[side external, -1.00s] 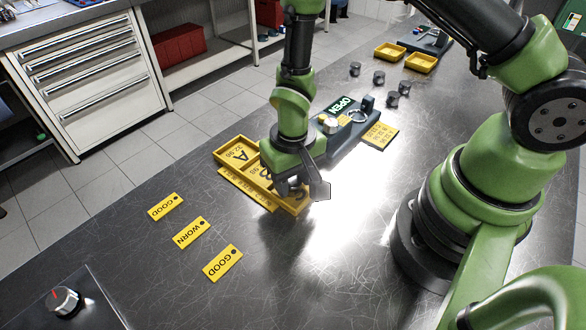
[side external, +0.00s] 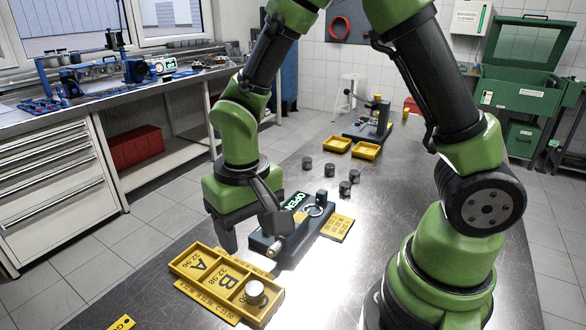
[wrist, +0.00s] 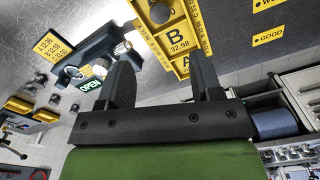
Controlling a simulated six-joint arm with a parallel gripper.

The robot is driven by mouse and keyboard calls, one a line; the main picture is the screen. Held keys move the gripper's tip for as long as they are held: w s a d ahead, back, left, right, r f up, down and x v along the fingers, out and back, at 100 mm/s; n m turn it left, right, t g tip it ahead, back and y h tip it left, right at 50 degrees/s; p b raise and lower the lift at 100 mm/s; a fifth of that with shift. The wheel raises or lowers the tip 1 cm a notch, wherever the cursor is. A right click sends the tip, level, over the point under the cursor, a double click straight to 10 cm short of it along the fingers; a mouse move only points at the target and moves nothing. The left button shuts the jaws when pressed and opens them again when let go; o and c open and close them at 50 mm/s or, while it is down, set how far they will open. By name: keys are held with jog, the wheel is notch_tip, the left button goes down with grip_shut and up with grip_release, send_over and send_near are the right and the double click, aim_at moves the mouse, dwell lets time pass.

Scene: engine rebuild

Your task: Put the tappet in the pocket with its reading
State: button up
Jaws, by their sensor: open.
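The grey tappet (side external: 254,292) stands in the end pocket of the yellow tray (side external: 188,278), beside the pocket marked B 32.98. The far pocket, marked A, is empty, and so is B. The tappet also shows at the top of the wrist view (wrist: 158,12), and its body covers that pocket's letter. My gripper (side external: 254,240) is open and empty, above and behind the tray, near the gauge. In the wrist view, both fingers (wrist: 162,62) are apart with nothing between them.
The dark gauge (side external: 290,238) reads OPEN and has a ring holder. A yellow legend plate (side external: 337,226) lies beside it. Several tappets (side external: 329,170) stand farther back, before two small yellow trays (side external: 366,151). A yellow tag (side external: 122,323) lies at the front.

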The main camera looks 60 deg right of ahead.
jog(key=s+d+r+t+y, duration=0.1)
jog(key=s+d+r+t, duration=0.1)
jog(key=s+r, duration=0.3)
jog(key=s+d+r+t+y, duration=0.1)
jog(key=s+r+t, duration=0.4)
jog(key=r, duration=0.7)
jog(key=shift+s+d, duration=0.7)
jog(key=shift+d, duration=0.15)
